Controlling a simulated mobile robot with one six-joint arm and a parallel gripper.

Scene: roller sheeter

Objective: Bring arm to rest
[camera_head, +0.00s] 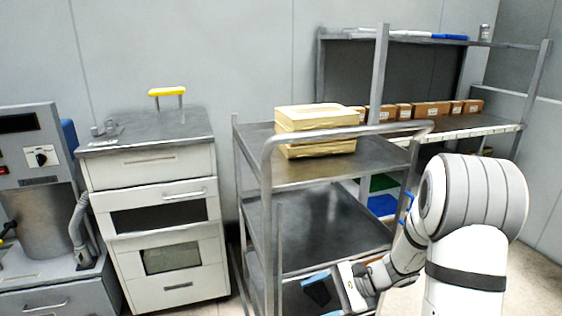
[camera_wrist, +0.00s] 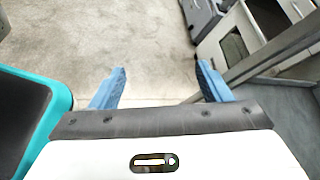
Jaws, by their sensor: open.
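My arm rises at the right of the head view, bent at a large white and grey joint. My gripper (camera_head: 318,289) is low, in front of the lower part of the metal cart (camera_head: 268,200). In the wrist view my gripper (camera_wrist: 160,88) shows two blue fingers spread wide apart, with only bare floor between them. It holds nothing. The fingers look clear of the cart in the wrist view, but the exact gap to its frame cannot be told.
Cream blocks (camera_head: 315,118) lie on the cart's top shelf. A white drawer cabinet (camera_head: 160,215) with a yellow-handled tool (camera_head: 167,92) stands left of it. A grey machine (camera_head: 40,190) is at far left. A rack with brown boxes (camera_head: 431,109) stands behind. Pale floor (camera_wrist: 120,40) is open.

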